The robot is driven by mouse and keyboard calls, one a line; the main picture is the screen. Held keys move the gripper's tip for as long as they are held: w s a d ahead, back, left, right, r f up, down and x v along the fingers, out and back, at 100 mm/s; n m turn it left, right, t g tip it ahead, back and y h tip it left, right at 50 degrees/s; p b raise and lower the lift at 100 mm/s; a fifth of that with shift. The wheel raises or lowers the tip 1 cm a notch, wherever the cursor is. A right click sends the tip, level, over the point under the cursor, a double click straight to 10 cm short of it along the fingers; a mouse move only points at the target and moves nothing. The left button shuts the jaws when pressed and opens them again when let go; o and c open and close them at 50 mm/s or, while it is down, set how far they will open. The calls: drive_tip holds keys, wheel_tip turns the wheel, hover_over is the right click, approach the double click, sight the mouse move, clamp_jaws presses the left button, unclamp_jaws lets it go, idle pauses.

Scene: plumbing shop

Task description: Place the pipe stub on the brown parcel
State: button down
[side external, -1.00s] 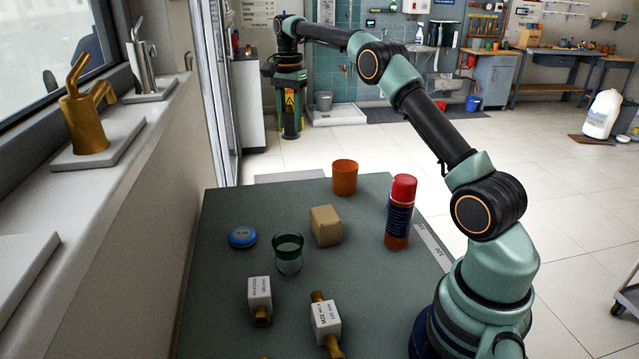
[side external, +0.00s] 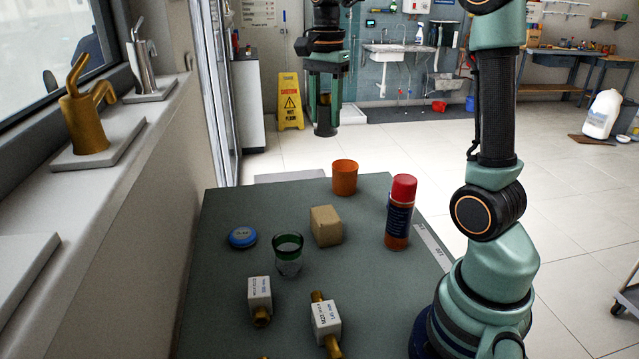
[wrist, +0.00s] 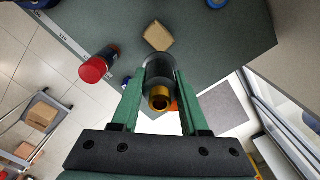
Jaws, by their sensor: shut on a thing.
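The pipe stub (wrist: 159,70), a dark grey cylinder with a brass-coloured end, is between the green fingers of my gripper (wrist: 160,78) in the wrist view. My gripper is shut on it. In the side view my gripper (side external: 326,105) points down, high above and beyond the table's far edge, with the dark lower end of the stub (side external: 326,129) showing below the fingers. The brown parcel (side external: 326,227), a small tan box, sits on the table, lower and nearer the camera than my gripper. It also shows in the wrist view (wrist: 158,36), with nothing on it.
An orange cup (side external: 344,178) stands behind the parcel, and a red-capped spray can (side external: 400,212) to its right. A green-rimmed glass (side external: 288,254) and a blue tin (side external: 242,237) are to its left. Two white-and-brass valves (side external: 260,299) (side external: 326,322) lie in front on the dark green table (side external: 220,310).

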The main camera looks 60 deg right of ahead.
drive_tip(key=shift+s+a+f, duration=0.1)
drive_tip(key=shift+s+f, duration=0.05)
drive_tip(key=shift+f, duration=0.1)
wheel_tip(320, 180, down, 20)
drive_tip(key=shift+r, duration=0.25)
idle(0.3)
drive_tip(key=shift+c, duration=2.1)
unclamp_jaws()
drive_tip(key=shift+f, duration=0.15)
